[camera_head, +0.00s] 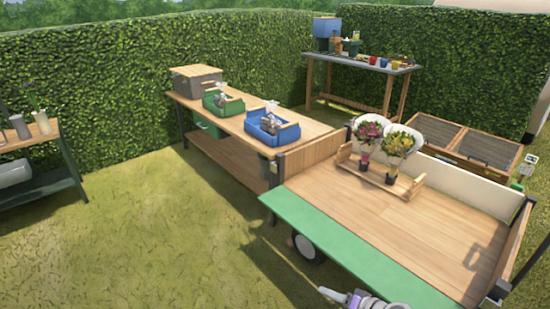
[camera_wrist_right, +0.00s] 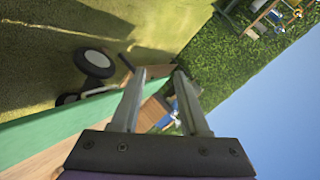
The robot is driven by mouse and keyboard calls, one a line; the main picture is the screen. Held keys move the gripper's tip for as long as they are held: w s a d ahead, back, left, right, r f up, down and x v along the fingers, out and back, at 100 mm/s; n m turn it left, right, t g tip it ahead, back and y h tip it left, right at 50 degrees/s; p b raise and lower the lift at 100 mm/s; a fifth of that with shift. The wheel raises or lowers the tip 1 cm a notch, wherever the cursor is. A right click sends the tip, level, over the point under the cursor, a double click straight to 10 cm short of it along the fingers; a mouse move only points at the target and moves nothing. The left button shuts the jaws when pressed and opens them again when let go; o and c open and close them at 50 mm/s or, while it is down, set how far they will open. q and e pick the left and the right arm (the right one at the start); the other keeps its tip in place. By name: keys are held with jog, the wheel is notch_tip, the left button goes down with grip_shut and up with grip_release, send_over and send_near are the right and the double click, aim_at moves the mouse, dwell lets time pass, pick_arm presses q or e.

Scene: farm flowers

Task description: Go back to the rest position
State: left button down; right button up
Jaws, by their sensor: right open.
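My right gripper (camera_head: 332,294) shows at the bottom edge of the head view, in front of the green near edge of the wooden trailer (camera_head: 440,225). In the right wrist view my right gripper (camera_wrist_right: 159,75) has its two fingers apart with nothing between them. Two potted flower bunches, one pink (camera_head: 368,138) and one yellow-pink (camera_head: 397,145), stand upright in a wooden carrier (camera_head: 405,187) at the back of the trailer bed. The gripper is apart from them. My left gripper is not in view.
A wooden workbench (camera_head: 235,122) left of the trailer bears a green crate (camera_head: 222,105) and a blue crate (camera_head: 272,132). A back table (camera_head: 360,63) holds pots. A dark shelf (camera_head: 45,185) stands at far left. The grass between is clear. A trailer wheel (camera_wrist_right: 94,63) shows in the wrist view.

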jog(key=s+a+r+n+g+h, duration=0.1)
jog(key=s+a+r+g+h, duration=0.15)
jog(key=s, duration=0.45)
jog(key=s+a+r+n+g+h, duration=0.1)
jog(key=s+r, duration=0.2)
jog(key=s, duration=0.5)
jog(key=s+d+r+n+g+h+p, duration=0.1)
jog(key=s+d+h, duration=0.1)
jog(key=s, duration=0.5)
jog(key=s+d+r+h, duration=0.1)
jog(key=s+d+h, duration=0.15)
jog(key=s, duration=0.45)
pick_arm(q)
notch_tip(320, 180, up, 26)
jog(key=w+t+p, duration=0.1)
jog(key=p, duration=2)
jog(key=shift+p, duration=0.3)
pick_arm(e)
notch_tip(320, 180, up, 24)
jog(key=w, duration=0.1)
jog(key=shift+w+r+t, duration=0.2)
jog(key=shift+r+t, duration=0.05)
jog(key=shift+t, duration=0.2)
